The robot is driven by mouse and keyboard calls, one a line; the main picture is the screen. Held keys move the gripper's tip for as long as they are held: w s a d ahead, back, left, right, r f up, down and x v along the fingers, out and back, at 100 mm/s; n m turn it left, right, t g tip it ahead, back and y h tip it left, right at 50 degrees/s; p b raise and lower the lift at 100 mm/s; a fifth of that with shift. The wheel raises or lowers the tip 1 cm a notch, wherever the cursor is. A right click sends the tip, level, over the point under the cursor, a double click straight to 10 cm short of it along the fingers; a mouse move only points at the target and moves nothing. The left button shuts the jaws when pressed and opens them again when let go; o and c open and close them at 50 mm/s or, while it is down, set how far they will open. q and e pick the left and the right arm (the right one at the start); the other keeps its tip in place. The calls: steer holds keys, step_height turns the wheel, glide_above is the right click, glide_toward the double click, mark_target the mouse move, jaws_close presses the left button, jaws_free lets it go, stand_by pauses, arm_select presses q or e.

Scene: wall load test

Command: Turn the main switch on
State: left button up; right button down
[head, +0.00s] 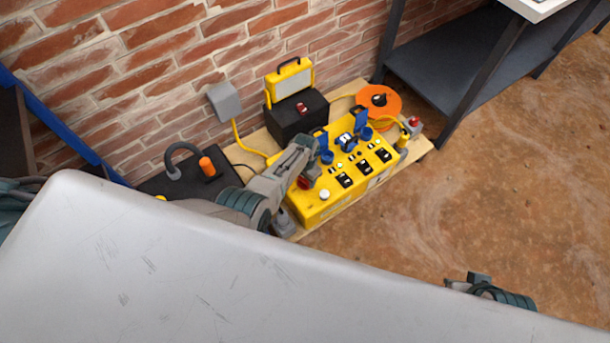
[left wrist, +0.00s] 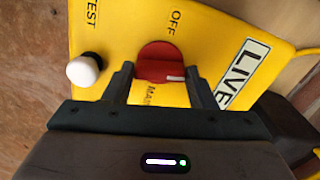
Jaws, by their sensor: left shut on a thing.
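The main switch is a red round knob (left wrist: 158,62) with a white mark at its lower right edge in the left wrist view. It sits on the yellow panel box (head: 318,205), beside the printed word OFF. In the head view a bit of the red knob (head: 303,184) shows beside my left gripper (head: 309,176). In the left wrist view the two dark fingers of that gripper (left wrist: 157,75) are shut on the knob, one at each side. Of my right arm only a part shows at the lower right of the head view, without fingers.
A white button (left wrist: 84,70) labelled TEST is near the knob. The box carries black sockets (head: 365,167) and blue covers (head: 361,117). A black case (head: 295,117) with a yellow lamp (head: 290,78) and an orange cable reel (head: 379,101) stand behind. The right floor is clear.

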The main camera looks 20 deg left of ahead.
arm_select(q)
steer(key=shift+m, duration=1)
arm_select(e)
steer(key=shift+s+d+r, duration=0.25)
steer(key=shift+d+r, duration=0.05)
steer(key=shift+r, duration=0.1)
arm_select(q)
steer(key=shift+m, duration=0.3)
arm_select(e)
steer(key=shift+f+g, duration=0.15)
steer(key=shift+g, duration=0.15)
arm_select(q)
steer(key=o, duration=1)
arm_select(e)
steer(key=shift+f, duration=0.1)
arm_select(q)
steer(key=shift+p, duration=0.3)
